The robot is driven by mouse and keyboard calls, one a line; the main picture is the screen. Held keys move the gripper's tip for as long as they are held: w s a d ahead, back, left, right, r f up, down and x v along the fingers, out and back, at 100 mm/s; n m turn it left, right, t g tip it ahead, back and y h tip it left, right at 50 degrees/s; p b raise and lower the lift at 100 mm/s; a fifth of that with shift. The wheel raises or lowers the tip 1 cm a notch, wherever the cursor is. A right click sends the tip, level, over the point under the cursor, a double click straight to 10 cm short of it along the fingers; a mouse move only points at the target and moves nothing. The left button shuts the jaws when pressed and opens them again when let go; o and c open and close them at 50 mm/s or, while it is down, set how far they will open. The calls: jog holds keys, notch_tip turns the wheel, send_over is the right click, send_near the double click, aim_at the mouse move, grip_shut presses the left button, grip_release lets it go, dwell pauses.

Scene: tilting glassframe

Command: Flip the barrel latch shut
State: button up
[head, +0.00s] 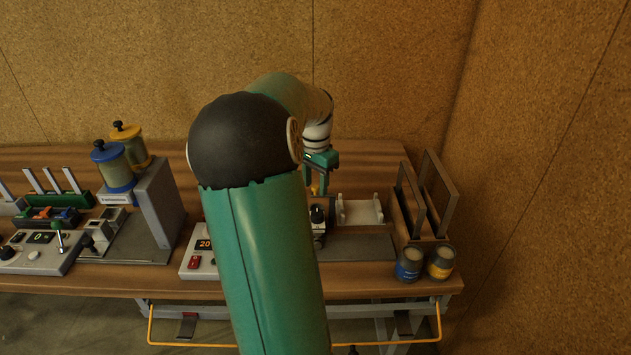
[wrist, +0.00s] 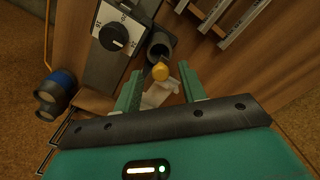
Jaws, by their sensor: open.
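In the wrist view a dark grey round barrel (wrist: 160,45) stands beside a dial box, and a yellow knob (wrist: 160,72) shows just below it. I take these to be the barrel and its latch, but cannot tell the latch's position. My gripper (wrist: 159,75) is open, with its two green fingers on either side of the yellow knob in the picture. I cannot tell whether they touch it. In the head view my gripper (head: 321,160) is above the bench, with a bit of yellow (head: 315,189) beneath it. My arm hides much of the barrel there.
A dial box (wrist: 115,32) with a black knob stands left of the barrel. A white cradle (head: 360,211) is behind it on the bench. Dark upright frames (head: 437,195) and two small jars (head: 409,263) stand at the right. A grey housing (head: 160,205) stands left of my arm.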

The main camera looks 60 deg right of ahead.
aim_at(315, 187)
notch_tip(315, 187, up, 14)
dwell(0.5)
jog(key=shift+f, duration=0.1)
jog(key=w+a+n+t, duration=0.1)
jog(key=w+a+n, duration=0.25)
jog(key=a, duration=0.55)
jog(key=w+a+n+t, duration=0.1)
jog(key=w+a+n, duration=0.25)
jog(key=a, duration=0.55)
jog(key=w+a+n+t, duration=0.1)
jog(key=w+a+n, duration=0.25)
jog(key=a, duration=0.65)
jog(key=s+a+f+n+t, duration=0.1)
jog(key=s+a+n, duration=0.1)
jog(key=a, duration=0.4)
jog(key=s+a+f+n, duration=0.2)
jog(key=a+n, duration=0.3)
jog(key=a, duration=0.2)
jog(key=s+a+f+n+t, duration=0.1)
jog(key=s+a+f+n, duration=0.1)
jog(key=a+n, duration=0.2)
jog(key=a, duration=0.3)
jog(key=shift+s+f+t, duration=0.25)
jog(key=shift+s+t, duration=0.05)
